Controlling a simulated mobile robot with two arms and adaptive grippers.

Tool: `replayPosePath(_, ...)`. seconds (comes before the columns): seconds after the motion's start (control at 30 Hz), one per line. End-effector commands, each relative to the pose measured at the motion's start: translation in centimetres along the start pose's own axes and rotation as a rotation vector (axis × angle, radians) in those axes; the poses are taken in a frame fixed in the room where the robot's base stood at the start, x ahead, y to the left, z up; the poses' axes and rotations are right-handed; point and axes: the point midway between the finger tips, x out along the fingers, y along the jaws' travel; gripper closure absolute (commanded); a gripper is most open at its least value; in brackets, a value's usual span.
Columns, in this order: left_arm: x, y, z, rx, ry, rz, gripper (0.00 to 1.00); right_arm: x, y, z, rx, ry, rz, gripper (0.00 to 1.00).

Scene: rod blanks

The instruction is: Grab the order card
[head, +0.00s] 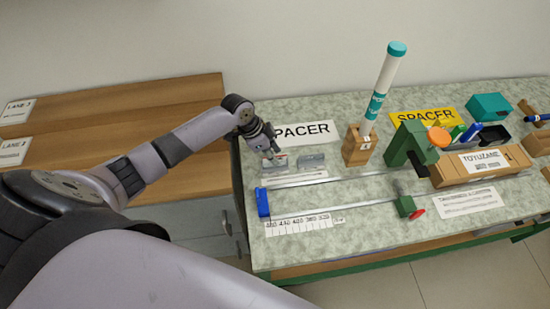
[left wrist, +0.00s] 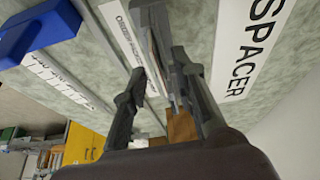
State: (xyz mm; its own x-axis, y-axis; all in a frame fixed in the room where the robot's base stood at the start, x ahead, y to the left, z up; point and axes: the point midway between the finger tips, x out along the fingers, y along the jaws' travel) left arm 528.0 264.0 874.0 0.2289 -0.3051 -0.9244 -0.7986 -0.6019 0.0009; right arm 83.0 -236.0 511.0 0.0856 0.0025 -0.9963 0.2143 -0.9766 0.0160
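No card is plainly marked as the order card. A white printed sheet (head: 468,202) lies flat at the front right of the bench. My left gripper (head: 270,154) is low over the back left of the bench, by two small grey blocks (head: 312,161) and far left of both papers. In the left wrist view my left gripper (left wrist: 155,75) has its fingers apart, with grey and white surfaces beyond; whether they touch anything is unclear. My right gripper is not in view.
A white SPACER sign (head: 304,133) lies behind the gripper. A wooden block (head: 357,146) holds a tall white and teal tube (head: 381,85). A green clamp (head: 408,147) and metal rails (head: 330,179) with a blue end stop (head: 262,202) are on the bench. A wooden cabinet (head: 120,105) stands left.

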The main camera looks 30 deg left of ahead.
Motion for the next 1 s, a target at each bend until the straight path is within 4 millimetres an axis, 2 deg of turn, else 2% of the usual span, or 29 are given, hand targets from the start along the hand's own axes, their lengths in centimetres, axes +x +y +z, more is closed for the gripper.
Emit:
replayPosePath(0.3,0.53,-0.02,0.00,0.000,0.000,-0.001,0.75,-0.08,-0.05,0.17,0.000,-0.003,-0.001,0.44)
replayPosePath(0.7,0.48,-0.03,0.00,0.000,0.000,-0.001,1.00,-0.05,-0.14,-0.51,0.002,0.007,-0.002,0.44)
replayPosePath(1.0,0.47,-0.04,0.00,0.000,0.000,-0.001,1.00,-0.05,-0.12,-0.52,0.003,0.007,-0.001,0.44)
